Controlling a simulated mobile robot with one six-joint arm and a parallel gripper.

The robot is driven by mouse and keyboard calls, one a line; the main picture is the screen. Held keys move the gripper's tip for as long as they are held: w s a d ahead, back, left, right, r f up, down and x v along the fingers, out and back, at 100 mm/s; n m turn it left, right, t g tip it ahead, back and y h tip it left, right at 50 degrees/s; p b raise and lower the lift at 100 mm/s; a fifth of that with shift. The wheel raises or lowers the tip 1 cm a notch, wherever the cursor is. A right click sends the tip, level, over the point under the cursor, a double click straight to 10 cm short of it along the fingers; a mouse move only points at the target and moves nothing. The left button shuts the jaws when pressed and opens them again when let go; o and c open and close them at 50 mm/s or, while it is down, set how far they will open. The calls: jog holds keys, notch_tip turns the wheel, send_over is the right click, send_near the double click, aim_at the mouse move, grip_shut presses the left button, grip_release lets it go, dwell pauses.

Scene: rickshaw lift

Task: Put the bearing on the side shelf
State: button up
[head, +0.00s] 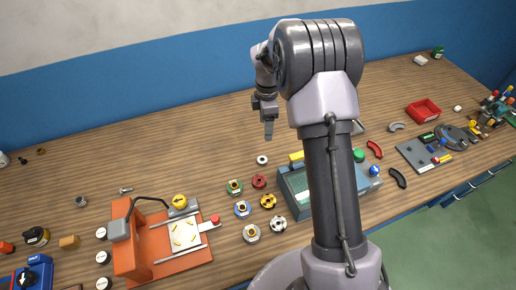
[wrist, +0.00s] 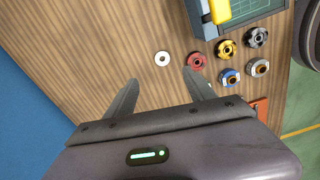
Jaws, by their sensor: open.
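A small pale ring with a dark hole, which looks like the bearing (head: 262,160), lies flat on the wooden bench. It also shows in the wrist view (wrist: 162,58), just beyond the gap between my fingertips. My gripper (head: 268,136) hangs above the bench, pointing down, behind the ring in the head view. In the wrist view my gripper (wrist: 160,77) has its two fingers spread apart with nothing between them. I cannot make out a side shelf in either view.
Several coloured flanged parts, including a red one (head: 259,181), lie near the ring. A grey-blue case (head: 300,204) stands right of them. An orange fixture (head: 160,250) stands at left. A red bin (head: 423,111) stands at right. The back-left bench is mostly clear.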

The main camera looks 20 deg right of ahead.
jog(key=b, duration=0.3)
send_over(262, 157)
jog(key=f, duration=0.8)
jog(key=s+f, duration=0.1)
jog(key=f, duration=0.3)
jog(key=shift+d, duration=0.35)
jog(key=f+b, duration=0.1)
jog(key=f, duration=0.1)
jog(key=a+f+b, duration=0.1)
jog(key=f, duration=0.2)
jog(key=shift+f, duration=0.15)
jog(key=shift+s, duration=0.1)
jog(key=shift+c, duration=1.1)
grip_shut()
